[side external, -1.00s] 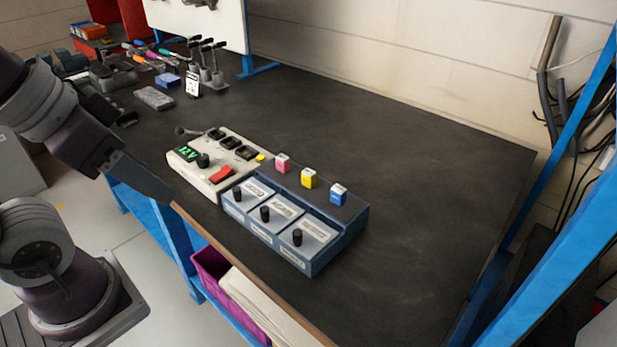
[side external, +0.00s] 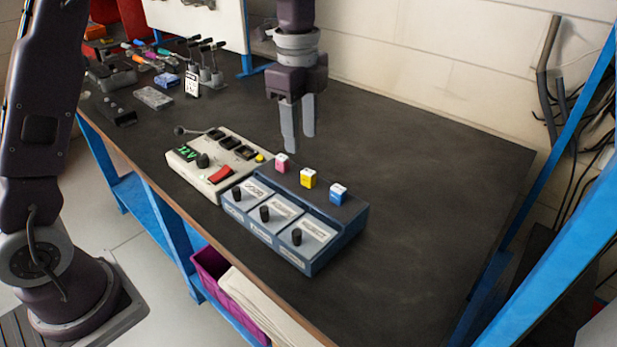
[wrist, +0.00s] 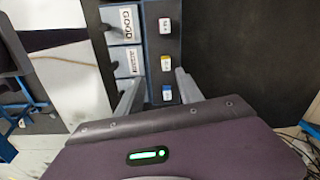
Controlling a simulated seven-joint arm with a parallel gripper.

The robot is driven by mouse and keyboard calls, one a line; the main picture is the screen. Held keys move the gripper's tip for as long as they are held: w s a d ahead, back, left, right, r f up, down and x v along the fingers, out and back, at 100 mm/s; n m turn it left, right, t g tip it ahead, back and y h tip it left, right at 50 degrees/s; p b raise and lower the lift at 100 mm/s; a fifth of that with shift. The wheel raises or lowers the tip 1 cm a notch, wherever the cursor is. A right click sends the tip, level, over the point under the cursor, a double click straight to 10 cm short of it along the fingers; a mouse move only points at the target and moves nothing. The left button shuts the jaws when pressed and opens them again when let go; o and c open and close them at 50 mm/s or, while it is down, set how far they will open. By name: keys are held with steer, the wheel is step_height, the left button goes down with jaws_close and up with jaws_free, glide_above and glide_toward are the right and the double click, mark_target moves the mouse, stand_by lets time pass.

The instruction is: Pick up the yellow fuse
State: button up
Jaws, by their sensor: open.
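The yellow fuse (side external: 308,179) stands upright with a white top on the rear ledge of the blue fuse box (side external: 345,227). It is between the pink fuse (side external: 282,163) and the blue fuse (side external: 338,194). My gripper (side external: 299,142) points down, open and empty, and appears above and behind the fuse row, apart from it. In the wrist view the yellow fuse (wrist: 166,63) shows just beyond the fingertips, roughly between their lines. The blue fuse (wrist: 167,93) shows between the fingers (wrist: 158,77).
A cream power unit (side external: 212,172) with a green display stands left of the fuse box. The dark bench top (side external: 430,170) is clear on the right.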

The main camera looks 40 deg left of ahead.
mark_target(308, 171)
steer(key=w+f, duration=0.1)
steer(key=f+m, duration=0.1)
steer(key=shift+w+d+f, duration=0.15)
steer(key=shift+w+f, duration=0.2)
step_height(308, 171, down, 6)
steer(key=shift+f, duration=0.2)
jaws_close()
